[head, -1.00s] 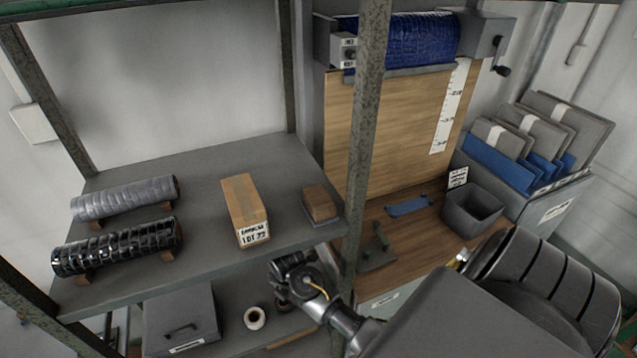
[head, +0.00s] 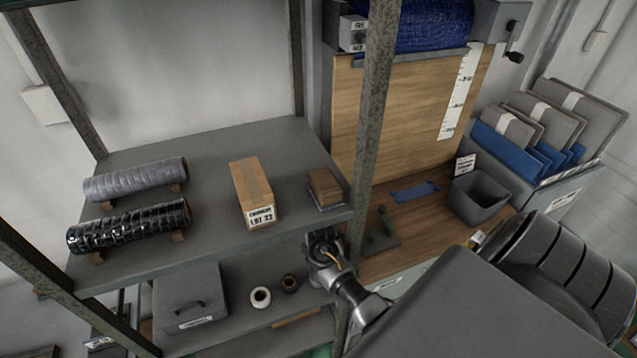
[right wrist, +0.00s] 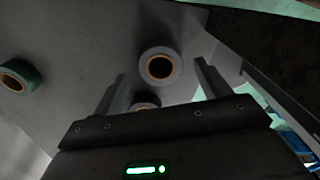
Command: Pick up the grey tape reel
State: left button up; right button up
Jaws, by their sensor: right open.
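In the right wrist view, a grey tape reel (right wrist: 147,66) with an orange-brown core lies on the grey surface, in line with the gap between my fingers. My right gripper (right wrist: 159,72) is open, with one finger on each side of that gap. I see no contact with the reel. A second pale reel (right wrist: 145,105) is partly hidden by the gripper body. A green reel (right wrist: 32,76) lies at the left. In the head view, my right arm reaches in beside the lower shelf; its fingertips are hidden there. My left gripper is not in view.
A pale reel (head: 260,305) and a dark reel (head: 289,284) lie on the lower shelf, beside a grey case (head: 190,295). The upper shelf (head: 210,215) overhangs them and carries two large rolls and boxes. A metal post (head: 372,110) stands close to my arm.

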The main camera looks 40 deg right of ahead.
jog(key=shift+f, duration=1.15)
jog(key=c, duration=1.1)
jog(key=shift+r, duration=0.1)
jog(key=shift+a+r+b, duration=0.15)
jog(key=shift+b, duration=0.3)
notch_tip(320, 180, up, 7)
jog(key=b, duration=0.2)
jog(key=w+a+b, duration=0.2)
jog(key=a, duration=0.4)
jog(key=w+a+b, duration=0.2)
jog(key=a, duration=0.4)
jog(key=w+a+b, duration=0.2)
jog(key=a, duration=0.4)
jog(key=shift+w+a+f, duration=0.25)
jog(key=shift+w+a, duration=0.05)
jog(key=shift+a, duration=0.05)
